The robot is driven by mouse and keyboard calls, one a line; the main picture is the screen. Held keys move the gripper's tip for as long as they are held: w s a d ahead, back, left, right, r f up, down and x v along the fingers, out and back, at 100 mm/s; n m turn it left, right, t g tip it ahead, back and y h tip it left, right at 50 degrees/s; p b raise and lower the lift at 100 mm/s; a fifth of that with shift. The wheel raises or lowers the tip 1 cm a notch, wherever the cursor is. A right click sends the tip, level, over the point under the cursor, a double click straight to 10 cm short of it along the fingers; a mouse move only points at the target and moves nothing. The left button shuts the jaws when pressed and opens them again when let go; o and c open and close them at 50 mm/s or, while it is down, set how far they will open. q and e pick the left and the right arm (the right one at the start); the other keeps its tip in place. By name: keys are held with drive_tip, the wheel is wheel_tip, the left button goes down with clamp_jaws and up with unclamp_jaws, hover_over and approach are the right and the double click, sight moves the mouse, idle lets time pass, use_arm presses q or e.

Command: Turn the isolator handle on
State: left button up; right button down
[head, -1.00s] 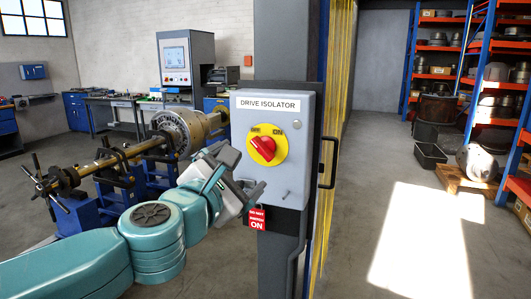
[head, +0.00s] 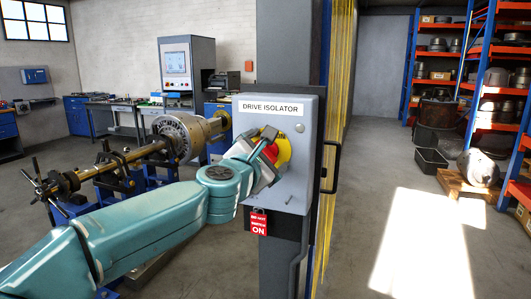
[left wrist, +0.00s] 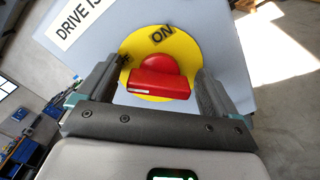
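The grey drive isolator box (head: 300,185) is on a grey column. Its yellow disc (head: 285,150) and red handle (head: 271,151) are partly hidden by my left gripper (head: 271,158) in the head view. In the left wrist view the red handle (left wrist: 160,82) lies between the two fingers of my left gripper (left wrist: 155,88), with a narrow gap on each side. The fingers are open beside it. The ON mark shows on the yellow disc (left wrist: 185,50); the OFF mark is partly covered near the left finger. My right gripper is not in view.
A red tag (head: 258,222) hangs below the box. A black pull handle (head: 331,165) and yellow strips stand right of the column. A rotor (head: 180,135) on a blue stand is behind my left arm.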

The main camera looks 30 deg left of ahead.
use_arm(q)
drive_tip(key=c, duration=0.9)
drive_tip(key=shift+o, duration=0.2)
drive_tip(key=m+p, duration=0.1)
drive_tip(key=m, duration=0.2)
drive_tip(key=shift+m, duration=0.4)
drive_tip(key=m+p, duration=0.2)
drive_tip(key=m, duration=0.3)
drive_tip(key=shift+d+f, duration=0.1)
drive_tip(key=m+p, duration=0.1)
drive_tip(key=m, duration=0.4)
drive_tip(key=shift+f+p, duration=0.1)
drive_tip(key=shift+p, duration=0.3)
drive_tip(key=shift+f+m+p, duration=0.2)
drive_tip(key=shift+m+p, duration=0.45)
drive_tip(key=shift+m, duration=1.55)
